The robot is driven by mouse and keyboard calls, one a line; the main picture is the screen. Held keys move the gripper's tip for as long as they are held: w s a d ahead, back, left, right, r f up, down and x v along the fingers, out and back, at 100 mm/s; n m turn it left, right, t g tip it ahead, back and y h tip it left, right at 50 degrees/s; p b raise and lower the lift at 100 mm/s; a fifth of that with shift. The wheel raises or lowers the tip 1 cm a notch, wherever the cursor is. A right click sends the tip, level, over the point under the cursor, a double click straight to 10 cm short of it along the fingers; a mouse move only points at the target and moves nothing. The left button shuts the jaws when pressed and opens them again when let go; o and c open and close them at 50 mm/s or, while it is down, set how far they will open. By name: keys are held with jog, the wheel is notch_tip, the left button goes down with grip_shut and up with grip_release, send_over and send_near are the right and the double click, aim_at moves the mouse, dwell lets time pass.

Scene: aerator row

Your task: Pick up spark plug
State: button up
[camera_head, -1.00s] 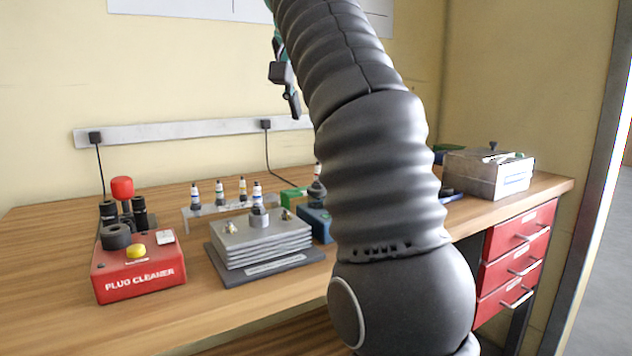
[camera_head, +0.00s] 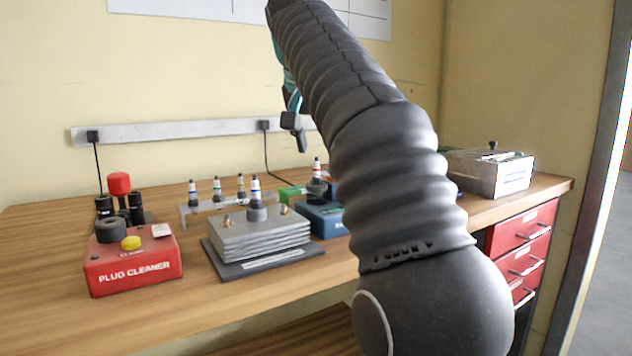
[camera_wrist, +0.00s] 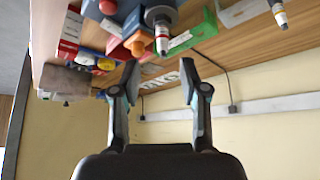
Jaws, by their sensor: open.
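Several spark plugs with white bodies and coloured bands stand upright. A blue-banded plug (camera_head: 256,189) sits in the grey finned block (camera_head: 262,233). The task does not say which plug. My gripper (camera_head: 296,131) is above the back of the bench, apart from the plugs. In the wrist view, my gripper (camera_wrist: 160,78) is open and empty. A red-banded plug (camera_wrist: 162,38) and another plug (camera_wrist: 279,14) show upside down there.
A red plug cleaner (camera_head: 134,263) stands at the left. A metal box (camera_head: 490,175) stands at the bench's right end, above red drawers (camera_head: 518,258). A grey rail (camera_head: 180,131) runs along the wall. The wooden front edge of the bench is clear.

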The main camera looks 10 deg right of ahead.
aim_at(316, 158)
jog(key=x, duration=0.1)
jog(key=b+x, duration=0.1)
jog(key=x, duration=0.1)
jog(key=b+x, duration=0.1)
jog(key=x, duration=0.1)
jog(key=shift+s+a+f, duration=0.2)
jog(key=shift+s+a, duration=0.05)
jog(key=shift+a, duration=0.05)
grip_shut()
